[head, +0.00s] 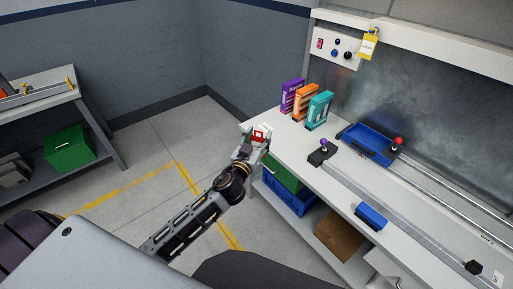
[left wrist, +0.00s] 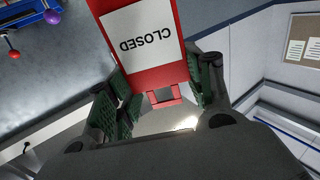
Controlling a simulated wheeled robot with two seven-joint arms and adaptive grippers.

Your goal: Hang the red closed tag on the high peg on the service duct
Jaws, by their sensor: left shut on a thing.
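The red closed tag (head: 261,136) is small in the head view, at the near left corner of the white bench. In the left wrist view the tag (left wrist: 138,35) is large, with a white label reading CLOSED upside down. My left gripper (head: 252,143) is shut on the tag's narrow end; its green-padded fingers (left wrist: 163,92) lie on either side of it. Whether the tag touches the bench is unclear. A yellow tag (head: 369,44) hangs on the upper bench frame. I cannot make out a service duct or a free high peg. My right gripper is out of view.
The bench (head: 333,178) carries purple (head: 292,94), orange (head: 304,101) and teal (head: 319,109) boxes, a blue tray (head: 368,142), knobbed sliders on rails and a blue block (head: 371,216). A second bench (head: 45,104) stands left. Open floor lies between.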

